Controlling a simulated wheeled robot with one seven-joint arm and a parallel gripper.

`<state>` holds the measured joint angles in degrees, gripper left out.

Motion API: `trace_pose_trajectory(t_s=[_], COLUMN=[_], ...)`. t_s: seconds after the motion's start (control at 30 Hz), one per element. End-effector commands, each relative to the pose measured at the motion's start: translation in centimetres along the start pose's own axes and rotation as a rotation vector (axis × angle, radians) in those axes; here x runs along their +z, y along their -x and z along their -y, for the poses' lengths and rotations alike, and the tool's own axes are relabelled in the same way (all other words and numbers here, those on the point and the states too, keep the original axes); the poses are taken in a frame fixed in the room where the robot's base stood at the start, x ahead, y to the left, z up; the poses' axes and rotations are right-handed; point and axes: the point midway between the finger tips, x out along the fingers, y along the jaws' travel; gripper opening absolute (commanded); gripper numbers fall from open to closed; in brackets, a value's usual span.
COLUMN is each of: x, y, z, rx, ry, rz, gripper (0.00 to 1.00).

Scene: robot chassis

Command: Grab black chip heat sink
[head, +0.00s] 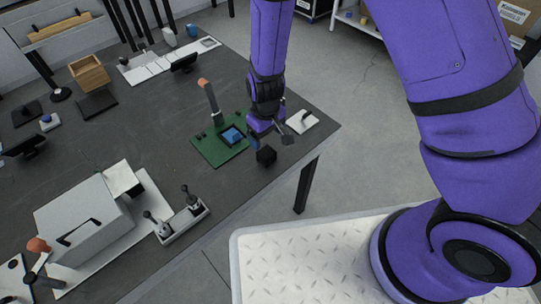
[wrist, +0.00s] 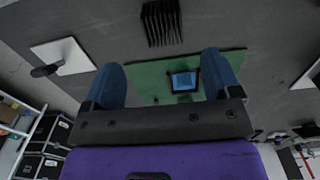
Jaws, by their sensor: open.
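The black chip heat sink (head: 266,156) sits on the dark table near its front edge, beside the green board. In the wrist view the heat sink (wrist: 161,23) shows its row of fins at the top of the picture, beyond my fingertips. My gripper (head: 270,139) is over the table just behind the heat sink. In the wrist view the two blue fingers of my gripper (wrist: 163,75) are spread apart with nothing between them. The heat sink is outside the fingers.
The green board (head: 213,153) carries a blue chip (head: 233,135) in a black frame; an orange-tipped tool (head: 209,100) stands at its back. A white plate (head: 302,121) with a dark handle lies right of my gripper. A grey box (head: 82,225) stands front left. The table's middle is clear.

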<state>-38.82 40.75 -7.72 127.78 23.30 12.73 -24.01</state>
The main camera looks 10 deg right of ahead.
Motion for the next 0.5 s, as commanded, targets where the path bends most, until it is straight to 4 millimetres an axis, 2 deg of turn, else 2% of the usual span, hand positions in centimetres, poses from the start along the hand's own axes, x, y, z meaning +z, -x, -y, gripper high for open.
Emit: trace_pose_trajectory(t_s=[0.23, 0.5], x=[0.1, 0.1], y=[-3.5, -5.1], z=[0.0, 0.0], rx=[-0.001, -0.001], ry=[-0.002, -0.003], rz=[0.003, 0.001], gripper=[0.83, 0.83])
